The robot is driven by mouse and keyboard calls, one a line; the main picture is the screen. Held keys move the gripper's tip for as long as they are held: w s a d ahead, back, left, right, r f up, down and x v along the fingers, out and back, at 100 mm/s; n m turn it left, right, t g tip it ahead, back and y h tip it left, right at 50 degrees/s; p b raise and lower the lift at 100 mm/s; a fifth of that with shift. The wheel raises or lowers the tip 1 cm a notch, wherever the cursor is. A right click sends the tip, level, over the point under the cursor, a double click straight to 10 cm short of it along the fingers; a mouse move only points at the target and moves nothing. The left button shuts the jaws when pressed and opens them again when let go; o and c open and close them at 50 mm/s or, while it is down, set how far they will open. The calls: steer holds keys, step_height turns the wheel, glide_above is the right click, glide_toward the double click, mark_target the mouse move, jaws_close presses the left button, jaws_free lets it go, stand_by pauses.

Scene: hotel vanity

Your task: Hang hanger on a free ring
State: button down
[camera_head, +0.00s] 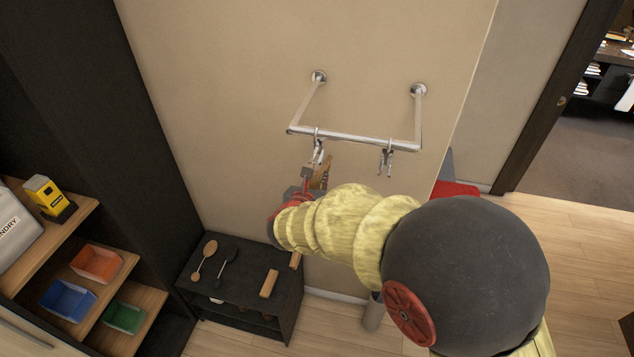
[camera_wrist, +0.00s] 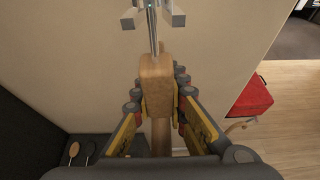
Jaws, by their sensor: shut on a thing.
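A wooden hanger (camera_wrist: 155,78) with a metal stem (camera_wrist: 154,35) is clamped between the fingers of my gripper (camera_wrist: 157,95). The stem points up, toward grey metal parts at the top of the wrist view. In the head view my gripper (camera_head: 307,182) is just below the left ring fitting (camera_head: 317,150) on the wall rail (camera_head: 355,138), and part of the hanger's wood (camera_head: 323,174) shows beside it. The right ring fitting (camera_head: 386,160) hangs from the rail with nothing seen on it. I cannot tell whether the hook touches the left ring.
A dark low shelf (camera_head: 240,275) with brushes stands below left. An open cabinet (camera_head: 110,265) with coloured bins is at far left. A red item (camera_wrist: 250,97) lies right of my gripper. The wall around the rail is clear.

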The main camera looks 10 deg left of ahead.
mark_target(321, 173)
steer(key=shift+w+d+b, duration=0.15)
steer(key=shift+w+b, duration=0.5)
steer(key=shift+w, duration=1.1)
stand_by(1.4)
steer(key=shift+f+b, duration=0.45)
steer(key=shift+b, duration=0.5)
stand_by(1.3)
steer(key=c, duration=1.8)
jaws_free()
steer(key=shift+o, duration=0.4)
